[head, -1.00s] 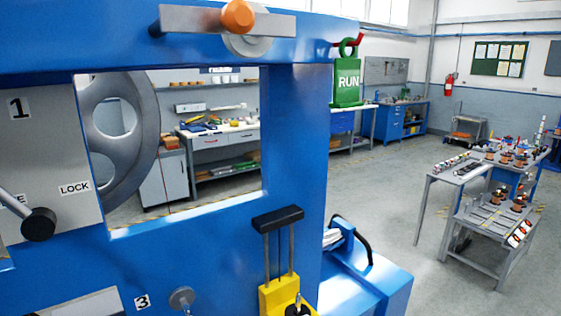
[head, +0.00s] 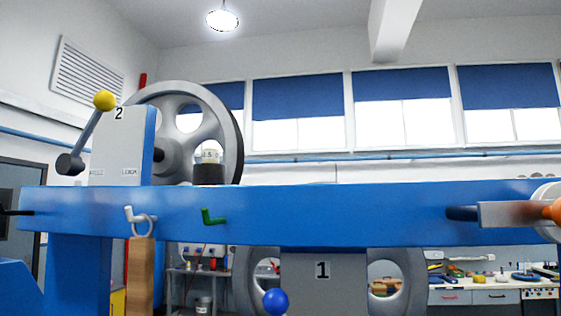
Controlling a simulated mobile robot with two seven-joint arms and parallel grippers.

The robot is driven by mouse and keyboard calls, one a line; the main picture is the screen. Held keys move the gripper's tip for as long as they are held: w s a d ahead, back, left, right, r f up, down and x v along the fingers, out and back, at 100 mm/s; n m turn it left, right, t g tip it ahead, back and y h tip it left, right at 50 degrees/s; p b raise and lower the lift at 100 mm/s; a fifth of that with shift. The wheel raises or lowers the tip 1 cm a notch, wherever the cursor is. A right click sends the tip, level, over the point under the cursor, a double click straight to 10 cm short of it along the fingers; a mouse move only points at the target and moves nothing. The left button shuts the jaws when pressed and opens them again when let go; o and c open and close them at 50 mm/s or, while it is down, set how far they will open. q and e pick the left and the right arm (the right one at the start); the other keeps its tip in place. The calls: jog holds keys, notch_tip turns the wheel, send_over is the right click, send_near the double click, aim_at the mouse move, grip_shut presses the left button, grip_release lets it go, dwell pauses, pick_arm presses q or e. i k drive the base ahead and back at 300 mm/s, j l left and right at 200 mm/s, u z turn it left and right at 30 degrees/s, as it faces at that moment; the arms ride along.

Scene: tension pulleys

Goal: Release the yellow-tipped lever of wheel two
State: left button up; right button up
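Wheel two (head: 224,118) is a large grey spoked wheel above the blue beam, at the upper left of the head view. In front of it stands a grey plate (head: 125,160) marked "2", with small lettering near its bottom; "LOCK" is at its right side. The yellow-tipped lever (head: 88,133) has its dark pivot at the plate's lower left. Its rod slants up and right to the yellow ball (head: 104,101) near the plate's top left corner.
Below are plate "1" (head: 340,290) and a blue ball (head: 275,301).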

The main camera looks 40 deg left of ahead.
aim_at(71, 164)
jog(key=u, duration=2.35)
jog(key=j, duration=0.55)
jog(key=k+j+z, duration=0.1)
jog(key=j, duration=0.4)
jog(key=k+j, duration=0.1)
jog(key=j, duration=0.45)
jog(key=k+j+z, duration=0.1)
jog(key=j, duration=0.4)
